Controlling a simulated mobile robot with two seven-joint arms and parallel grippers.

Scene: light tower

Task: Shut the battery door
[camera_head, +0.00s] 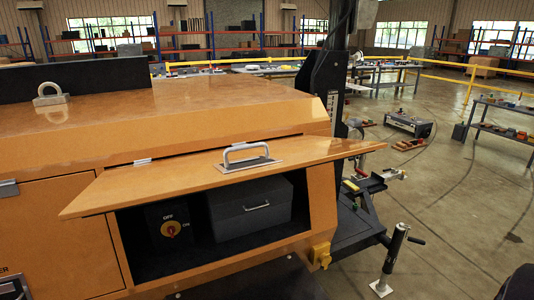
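The battery door (130,187) is a long orange panel on the side of the orange light tower housing (200,105). It is hinged along its top edge and stands raised outward, open. A silver handle (248,158) sits on its upper face. Below it the dark battery compartment (150,265) is exposed. Inside are a dark grey battery box (250,208) with a small handle and a black switch box with a red and yellow knob (172,229). Neither of my grippers shows clearly in the head view.
A black mast and frame (330,85) stand right of the housing. A jack post (393,260) with a crank rises from the floor at lower right. Clear concrete floor (455,215) lies to the right. Worktables and yellow rails stand farther back.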

